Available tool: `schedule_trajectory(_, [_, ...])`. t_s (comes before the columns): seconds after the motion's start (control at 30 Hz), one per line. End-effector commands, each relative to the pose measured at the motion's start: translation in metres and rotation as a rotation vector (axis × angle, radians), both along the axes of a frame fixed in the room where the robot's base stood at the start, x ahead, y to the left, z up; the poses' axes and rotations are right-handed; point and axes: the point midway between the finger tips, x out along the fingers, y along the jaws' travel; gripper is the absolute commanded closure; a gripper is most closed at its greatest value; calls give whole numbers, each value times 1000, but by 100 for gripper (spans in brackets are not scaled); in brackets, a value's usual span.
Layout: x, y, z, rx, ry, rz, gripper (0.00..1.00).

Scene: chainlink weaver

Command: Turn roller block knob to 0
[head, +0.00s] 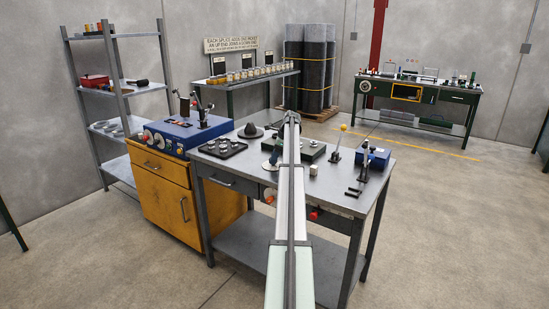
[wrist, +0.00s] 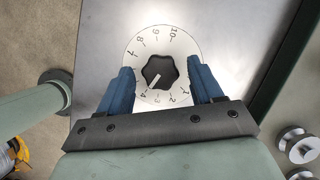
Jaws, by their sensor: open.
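A black lobed knob (wrist: 161,72) sits at the middle of a round white dial (wrist: 171,35) in the wrist view. The dial is numbered; 10, 9, 8 and 7 show along its top and upper left, and 1, 2 and 3 along its bottom. A white mark on the knob points to the lower left, toward the low-to-middle numbers. My gripper (wrist: 161,67) is open, with one blue finger on each side of the knob and a gap on both sides. The fingers hide parts of the dial's left and right sides. I cannot make out the knob or the fingers in the head view.
The dial is on a bare grey metal plate (wrist: 97,40). Metal spools (wrist: 296,143) lie at the lower right of the wrist view. In the head view, the grey workbench (head: 222,168) carries a black tray (head: 219,148), a blue box (head: 373,158) and upright levers.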

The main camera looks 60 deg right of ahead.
Motion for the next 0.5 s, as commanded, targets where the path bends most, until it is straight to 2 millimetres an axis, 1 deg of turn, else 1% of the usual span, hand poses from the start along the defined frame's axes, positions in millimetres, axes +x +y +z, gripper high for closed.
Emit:
schedule_trajectory(0.3, [1, 0, -2, 0, 0, 0, 34])
schedule_trajectory(0.37, [1, 0, -2, 0, 0, 0, 39])
schedule_trajectory(0.5, [1, 0, -2, 0, 0, 0, 53])
